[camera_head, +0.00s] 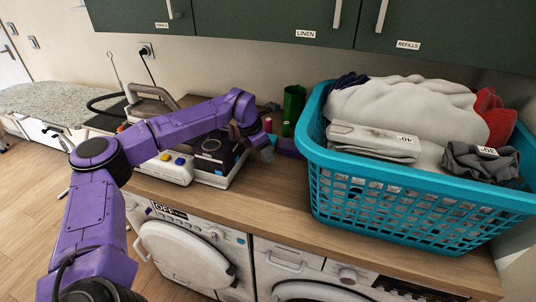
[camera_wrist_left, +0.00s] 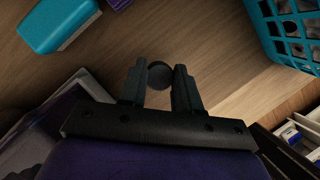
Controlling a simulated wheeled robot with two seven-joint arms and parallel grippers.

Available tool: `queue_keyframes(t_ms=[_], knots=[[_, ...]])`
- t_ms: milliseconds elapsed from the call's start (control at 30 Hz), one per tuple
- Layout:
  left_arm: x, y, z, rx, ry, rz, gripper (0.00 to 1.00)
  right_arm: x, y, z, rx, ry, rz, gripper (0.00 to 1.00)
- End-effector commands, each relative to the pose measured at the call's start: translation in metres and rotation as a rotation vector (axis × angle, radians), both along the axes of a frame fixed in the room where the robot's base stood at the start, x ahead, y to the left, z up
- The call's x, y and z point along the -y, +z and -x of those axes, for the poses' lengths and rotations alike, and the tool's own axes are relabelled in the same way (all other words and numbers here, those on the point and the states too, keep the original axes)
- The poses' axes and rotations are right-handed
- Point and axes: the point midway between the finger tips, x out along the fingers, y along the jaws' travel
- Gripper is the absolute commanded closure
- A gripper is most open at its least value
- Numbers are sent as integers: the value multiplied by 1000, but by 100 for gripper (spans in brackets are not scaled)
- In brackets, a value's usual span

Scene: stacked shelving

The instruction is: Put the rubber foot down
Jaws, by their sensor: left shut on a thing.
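The rubber foot (camera_wrist_left: 159,75) is a small dark round disc between the fingertips of my left gripper (camera_wrist_left: 159,84) in the left wrist view. The fingers are shut on it, one on each side. Wooden worktop (camera_wrist_left: 225,62) shows behind the disc; I cannot tell whether the disc touches it. In the head view my left gripper (camera_head: 266,153) is over the worktop (camera_head: 262,190), between the white ironing unit and the basket, and the foot cannot be made out there. My right gripper is in neither view.
A turquoise laundry basket (camera_head: 400,201) full of cloths stands on the right. A white ironing unit (camera_head: 170,168) stands left, partly behind my arm. Spools (camera_head: 286,128) and a green container (camera_head: 293,103) stand at the back. Worktop in front of the gripper is clear; washing machines (camera_head: 190,250) are below.

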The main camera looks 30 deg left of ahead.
Motion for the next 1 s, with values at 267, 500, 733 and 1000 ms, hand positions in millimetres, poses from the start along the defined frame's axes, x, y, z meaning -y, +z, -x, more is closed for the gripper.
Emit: queue_keyframes(t_ms=[267,500,733,1000], knots=[[-4,-38,-15,-3,-4,1,96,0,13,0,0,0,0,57],[-4,-49,-15,2,-3,1,96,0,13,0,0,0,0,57],[-4,-52,-15,1,-4,0,61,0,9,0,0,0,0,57],[-4,-51,-15,1,-4,0,42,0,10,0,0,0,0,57]])
